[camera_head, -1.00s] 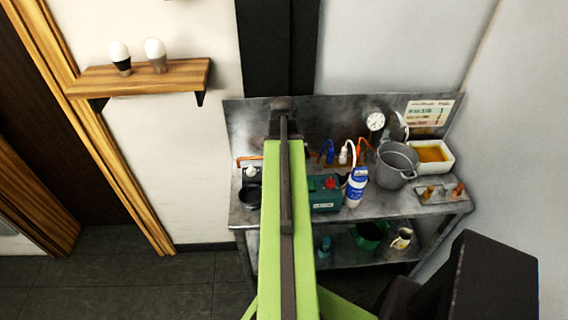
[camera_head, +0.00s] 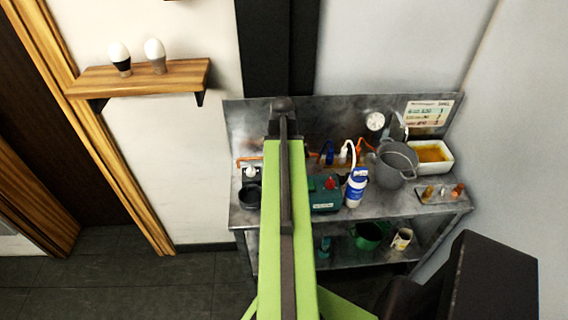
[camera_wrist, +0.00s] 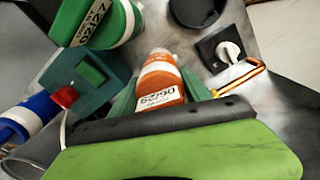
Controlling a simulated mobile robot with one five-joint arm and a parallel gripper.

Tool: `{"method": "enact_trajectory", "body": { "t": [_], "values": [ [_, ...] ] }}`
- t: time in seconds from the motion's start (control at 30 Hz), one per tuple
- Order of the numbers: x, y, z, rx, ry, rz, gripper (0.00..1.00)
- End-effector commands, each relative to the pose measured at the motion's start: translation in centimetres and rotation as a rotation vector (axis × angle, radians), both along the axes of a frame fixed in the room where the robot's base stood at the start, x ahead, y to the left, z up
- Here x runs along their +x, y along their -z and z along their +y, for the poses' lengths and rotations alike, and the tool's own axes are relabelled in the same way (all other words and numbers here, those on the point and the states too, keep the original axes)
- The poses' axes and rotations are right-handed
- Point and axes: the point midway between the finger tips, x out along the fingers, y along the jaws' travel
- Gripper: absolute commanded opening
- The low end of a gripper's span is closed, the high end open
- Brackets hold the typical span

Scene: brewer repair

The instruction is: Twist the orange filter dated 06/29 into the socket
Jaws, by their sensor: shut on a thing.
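The orange filter (camera_wrist: 160,72), with a white label reading 06/29, is in the middle of the wrist view. My gripper (camera_wrist: 159,88) is shut on it, with a green finger on either side. The filter's white-topped end points away from the gripper. In the head view my arm hides the gripper and the orange filter.
A green machine with a red knob (camera_head: 327,191) and a blue-white bottle (camera_head: 356,188) stand right of my arm. A grey bucket (camera_head: 397,165) and white tray (camera_head: 448,164) are farther right.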

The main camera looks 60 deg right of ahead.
Motion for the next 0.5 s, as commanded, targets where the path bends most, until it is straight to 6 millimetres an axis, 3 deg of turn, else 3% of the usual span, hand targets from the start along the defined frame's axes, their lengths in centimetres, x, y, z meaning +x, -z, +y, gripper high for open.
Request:
{"method": "enact_trajectory", "body": {
  "t": [0.5],
  "values": [
    [0.0, -3.2, 0.0, 0.0, -0.001, 0.0, 0.15]
  ]
}}
